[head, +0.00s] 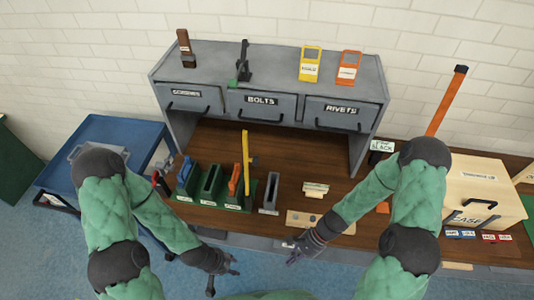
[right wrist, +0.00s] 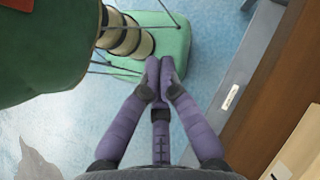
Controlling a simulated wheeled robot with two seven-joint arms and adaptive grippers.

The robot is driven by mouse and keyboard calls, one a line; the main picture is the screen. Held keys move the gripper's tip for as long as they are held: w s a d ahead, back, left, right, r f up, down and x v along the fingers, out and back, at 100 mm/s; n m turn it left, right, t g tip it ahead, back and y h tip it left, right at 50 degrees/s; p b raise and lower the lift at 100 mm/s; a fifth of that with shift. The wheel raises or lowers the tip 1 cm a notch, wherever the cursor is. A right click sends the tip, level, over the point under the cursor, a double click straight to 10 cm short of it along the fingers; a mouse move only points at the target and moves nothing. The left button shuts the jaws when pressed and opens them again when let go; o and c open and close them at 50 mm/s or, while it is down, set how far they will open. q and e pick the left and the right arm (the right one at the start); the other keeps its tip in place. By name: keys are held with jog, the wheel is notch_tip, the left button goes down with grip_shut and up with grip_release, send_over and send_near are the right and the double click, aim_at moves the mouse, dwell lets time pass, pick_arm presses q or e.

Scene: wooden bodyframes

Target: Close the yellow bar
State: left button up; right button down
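A tall, thin yellow bar (head: 245,160) stands nearly upright at the right end of the green slotted holder (head: 212,195) on the workbench, with a small yellow piece on its side. My left gripper (head: 225,278) hangs in front of the bench, below and apart from the bar, its fingers spread and empty. My right gripper (head: 287,251) is near the bench's front edge, right of the bar and apart from it.
A grey shelf unit (head: 270,62) with labelled drawers stands over the bench (head: 300,160). A blue cart (head: 112,130) is at left. A wooden case (head: 480,190) and an orange upright bar (head: 447,100) are at right. A grey block (head: 269,195) stands beside the holder.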

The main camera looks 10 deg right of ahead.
jog(key=w+d+r+m+t+y+p, duration=0.25)
jog(key=w+r, duration=0.25)
jog(key=r, duration=0.5)
jog(key=w+d+r+m+t+y+p, duration=0.2)
jog(key=w+r+m+t+y+p, duration=0.15)
jog(key=w+r, duration=0.45)
jog(key=w+d+r+m+t+y+p, duration=0.2)
jog(key=w+r+m+y+p, duration=0.15)
jog(key=r, duration=0.85)
jog(key=p+x, duration=0.2)
jog(key=x, duration=1.1)
jog(key=shift+s+a+r+m+y, duration=0.2)
jog(key=shift+a+r+m+y, duration=0.2)
jog(key=shift+r, duration=0.2)
